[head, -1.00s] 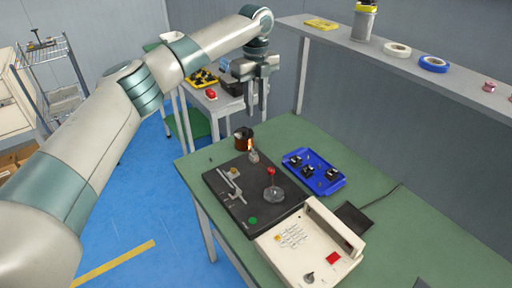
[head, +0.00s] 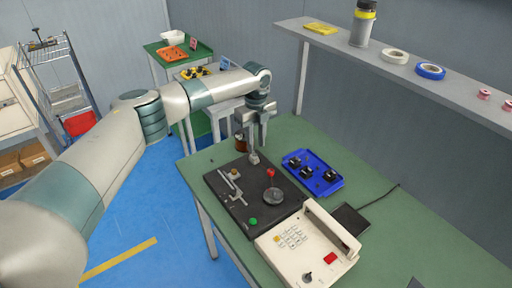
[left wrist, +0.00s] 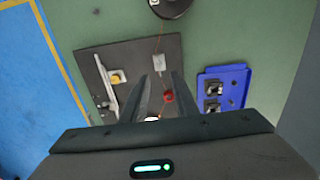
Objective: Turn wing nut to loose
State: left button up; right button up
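A black winder plate (head: 222,188) lies on the green bench. On it a grey round spindle base (head: 273,196) carries a small red piece (head: 271,173), which looks like the wing nut; its wings are too small to make out. In the left wrist view the red piece (left wrist: 168,97) shows between the fingers, close to the right one, with a thin copper wire running toward it. My left gripper (head: 257,145) points down, above the plate's back part, open and empty. Its fingers (left wrist: 160,80) stand apart in the left wrist view. My right gripper is not seen.
A cream control box (head: 300,250) with a raised handle stands in front of the plate. A blue tray (head: 325,186) with black parts lies to the right. A copper wire spool (head: 241,142) stands behind. A shelf (head: 375,57) runs along the wall.

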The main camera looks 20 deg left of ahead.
pick_arm(q)
jog(key=shift+f+p, duration=0.35)
jog(key=shift+f, duration=1.7)
grip_shut()
